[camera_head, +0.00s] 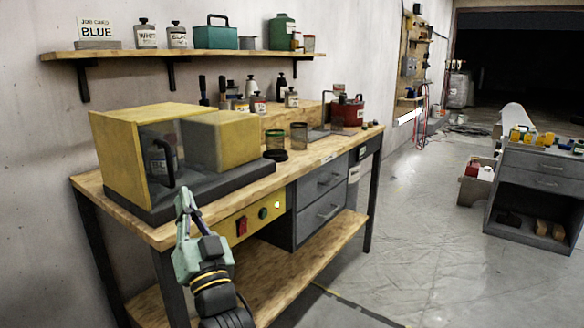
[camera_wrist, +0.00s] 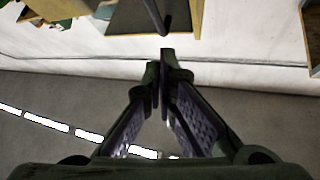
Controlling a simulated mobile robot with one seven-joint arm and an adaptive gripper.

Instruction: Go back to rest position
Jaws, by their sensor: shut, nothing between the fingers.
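My gripper (camera_head: 183,203) is at the front left of the workbench, in front of the dark base of a yellow machine (camera_head: 137,134). Its fingers are drawn together with nothing between them. In the wrist view my gripper (camera_wrist: 162,70) fills the middle, its fingertips close together and empty. A dark curved handle (camera_head: 165,160) on the machine's clear front stands just above the fingertips. I cannot tell if they touch.
The wooden workbench (camera_head: 320,150) carries jars, bottles and a red can (camera_head: 348,109). A shelf (camera_head: 180,54) above holds bottles, a green toolbox (camera_head: 216,35) and a "BLUE" card (camera_head: 97,30). A grey cabinet (camera_head: 535,190) stands at right. The floor (camera_head: 420,220) between is clear.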

